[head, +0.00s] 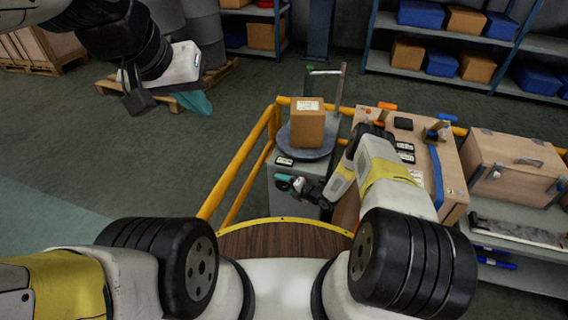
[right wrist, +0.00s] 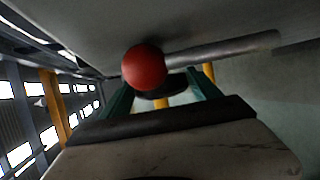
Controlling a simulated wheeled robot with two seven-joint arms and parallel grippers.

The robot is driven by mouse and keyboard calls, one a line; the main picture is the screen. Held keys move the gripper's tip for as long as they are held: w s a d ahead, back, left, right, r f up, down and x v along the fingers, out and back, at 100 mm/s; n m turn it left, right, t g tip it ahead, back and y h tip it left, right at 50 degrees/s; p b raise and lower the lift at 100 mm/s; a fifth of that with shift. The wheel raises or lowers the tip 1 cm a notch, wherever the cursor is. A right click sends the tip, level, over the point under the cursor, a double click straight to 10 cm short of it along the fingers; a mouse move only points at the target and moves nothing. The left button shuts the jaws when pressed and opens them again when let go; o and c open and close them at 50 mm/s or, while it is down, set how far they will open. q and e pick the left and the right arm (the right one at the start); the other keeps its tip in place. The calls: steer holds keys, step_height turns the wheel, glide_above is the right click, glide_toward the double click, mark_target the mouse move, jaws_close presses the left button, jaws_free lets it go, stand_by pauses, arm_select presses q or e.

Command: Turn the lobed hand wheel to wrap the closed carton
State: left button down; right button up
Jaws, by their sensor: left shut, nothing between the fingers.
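The closed carton (head: 307,122) stands upright on a grey round turntable (head: 305,150) on top of a grey cabinet (head: 284,205). My right gripper (head: 286,183) is low at the cabinet's front. In the right wrist view its teal fingers (right wrist: 162,95) are apart. A red ball knob (right wrist: 145,67) on a grey rod (right wrist: 225,48) shows ahead, with a dark rounded part (right wrist: 163,90) partly hidden behind it. I cannot make out the hand wheel's lobes, or whether the fingers touch anything. My left gripper (head: 138,102) is shut and empty, high at the upper left, far from the carton.
A yellow rail (head: 236,160) runs along the cabinet's left and back. A post (head: 339,88) stands behind the carton. A wooden bench (head: 448,165) with small parts and a wooden case (head: 515,165) are at the right. Shelves (head: 440,70) stand behind.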

steer(key=shift+o, duration=0.5)
step_height(320, 180, up, 4)
steer(key=shift+s+f, duration=0.1)
steer(key=shift+f, duration=0.05)
steer(key=s+r, duration=0.1)
steer(key=s, duration=1.5)
steer(key=shift+r, duration=0.15)
steer(key=shift+o, duration=0.3)
steer(key=shift+w, duration=0.15)
